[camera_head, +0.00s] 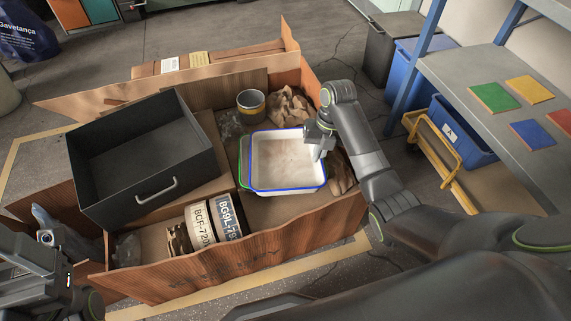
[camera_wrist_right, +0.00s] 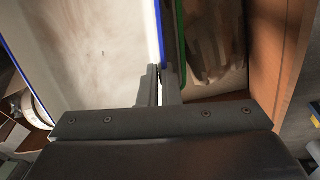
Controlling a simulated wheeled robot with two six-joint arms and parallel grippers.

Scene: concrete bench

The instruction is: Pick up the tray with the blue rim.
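The white tray with the blue rim (camera_head: 287,189) lies in a large wooden-looking crate, over a green-rimmed tray (camera_head: 244,162) whose edge shows at its left. My right gripper (camera_head: 321,143) is at the blue-rimmed tray's far right corner. In the right wrist view the right gripper's fingers (camera_wrist_right: 160,86) are close together, one on each side of the tray's blue-rimmed wall (camera_wrist_right: 158,35). The green rim (camera_wrist_right: 179,40) runs beside it. I cannot tell whether the tray is raised. My left gripper (camera_head: 42,262) is at the lower left, away from the trays; its fingers do not show clearly.
The crate (camera_head: 300,238) also holds a dark open drawer box (camera_head: 150,195), a grey can (camera_head: 251,106), crumpled brown paper (camera_head: 290,106) and labelled rolls (camera_head: 201,226). A shelf (camera_head: 470,75) with coloured squares, a blue bin (camera_head: 462,135) and a yellow-framed cart (camera_head: 440,160) stand right.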

